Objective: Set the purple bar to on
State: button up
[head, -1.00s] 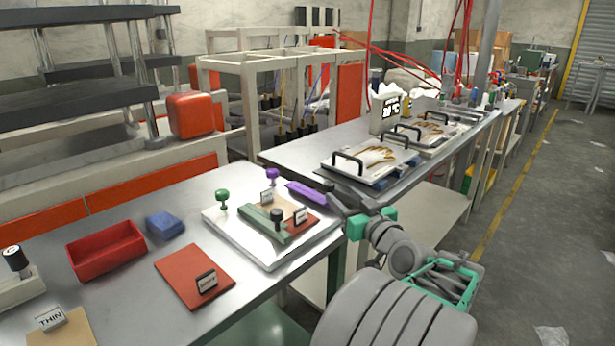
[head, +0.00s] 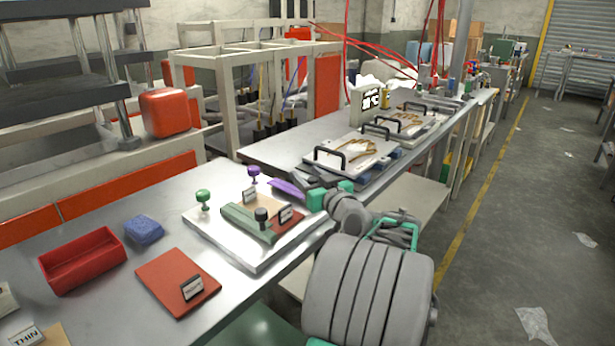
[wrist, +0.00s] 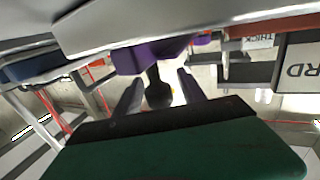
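The purple bar (head: 286,189) lies at the back right edge of the white board (head: 222,236) in the head view. In the wrist view the purple bar (wrist: 150,54) is ahead of my gripper (wrist: 160,94), and a dark round knob (wrist: 158,94) on a stem stands out from it. My gripper's two fingers are apart, one on each side of the knob, with gaps visible. In the head view my gripper (head: 311,181) is at the bar's right end and hides that end. A purple knob (head: 253,174) stands behind the bar's left end.
On the board are a green bar (head: 246,222) with a black knob (head: 262,217), a green knob (head: 204,198) and small label signs. A red tray (head: 82,262), blue block (head: 144,230) and red sheet (head: 178,283) lie to the left. Handled plates (head: 352,152) lie on the farther table.

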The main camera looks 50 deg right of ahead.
grip_shut()
dwell(1.2)
